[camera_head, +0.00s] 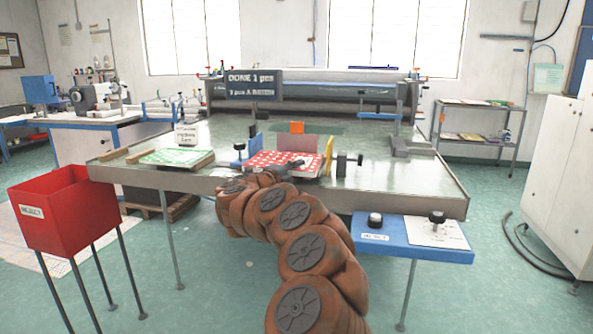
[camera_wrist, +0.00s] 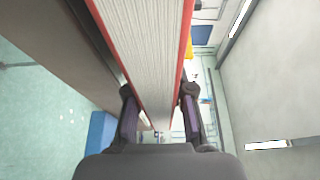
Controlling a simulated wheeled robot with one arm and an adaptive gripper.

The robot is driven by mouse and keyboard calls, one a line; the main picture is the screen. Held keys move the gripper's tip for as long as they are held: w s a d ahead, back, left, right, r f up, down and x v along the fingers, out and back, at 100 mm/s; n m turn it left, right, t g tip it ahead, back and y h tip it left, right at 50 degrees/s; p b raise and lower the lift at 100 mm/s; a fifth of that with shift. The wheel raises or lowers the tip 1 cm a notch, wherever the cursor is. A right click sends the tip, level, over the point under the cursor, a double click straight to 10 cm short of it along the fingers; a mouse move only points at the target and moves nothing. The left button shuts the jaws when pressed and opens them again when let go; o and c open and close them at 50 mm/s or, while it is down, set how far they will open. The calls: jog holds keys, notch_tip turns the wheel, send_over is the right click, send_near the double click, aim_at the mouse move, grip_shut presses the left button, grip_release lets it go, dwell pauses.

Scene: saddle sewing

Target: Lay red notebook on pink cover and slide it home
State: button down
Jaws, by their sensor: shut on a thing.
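In the wrist view my gripper (camera_wrist: 158,92) is shut on the notebook (camera_wrist: 148,45), whose white pages show between two red covers. A pale panel (camera_head: 297,143) stands or lies just behind the notebook; I cannot tell whether it is the pink cover. Whether the notebook touches anything beneath it is hidden.
A green patterned piece (camera_head: 175,157) lies on the bench (camera_head: 225,145) to the left. A sign (camera_head: 253,84) reads "DONE 1 pcs". A red reject bin (camera_head: 62,208) stands front left.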

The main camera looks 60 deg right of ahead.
jog(key=shift+f, duration=0.15)
jog(key=c, duration=0.9)
grip_release()
jog(key=shift+c, duration=0.2)
jog(key=shift+f+b, duration=0.25)
jog(key=shift+b, duration=0.05)
jog(key=shift+a, duration=0.1)
jog(key=shift+s+a+b, duration=0.45)
jog(key=shift+s+a, duration=0.1)
jog(key=shift+a, duration=1)
jog(key=shift+s+a+b, duration=0.4)
jog(key=shift+s+a, duration=0.2)
jog(key=shift+a, duration=0.9)
jog(key=shift+s+a+b, duration=0.45)
jog(key=shift+s+a, duration=0.1)
jog(key=shift+a, duration=1)
